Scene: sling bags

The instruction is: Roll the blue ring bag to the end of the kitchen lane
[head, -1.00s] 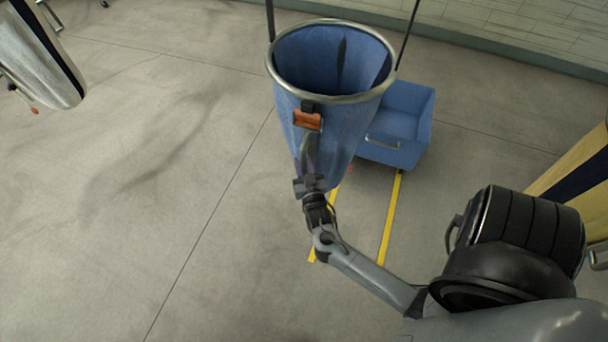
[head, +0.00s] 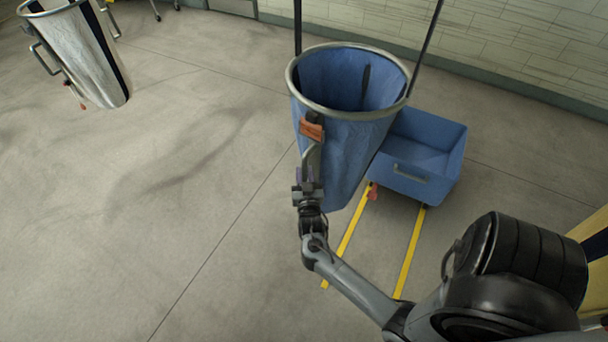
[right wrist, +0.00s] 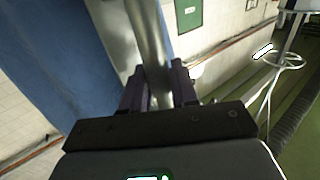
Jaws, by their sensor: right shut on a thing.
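The blue ring bag (head: 345,150) hangs open under a metal ring, with an orange tag (head: 311,130) on its near left side. My right gripper (head: 307,178) is shut on a metal handle at the bag's near left side. In the right wrist view, the two dark fingers (right wrist: 158,88) stand on either side of the metal handle (right wrist: 148,45), with the blue cloth beside it. Two yellow floor lines (head: 410,250) run under and in front of the bag. My left gripper is not in view.
A blue wheeled bin (head: 420,160) stands just right of the bag, at the far end of the yellow lines. A white bag with a dark stripe (head: 80,55) hangs at upper left. A yellow bag (head: 592,240) is at the right edge. Floor at left is clear.

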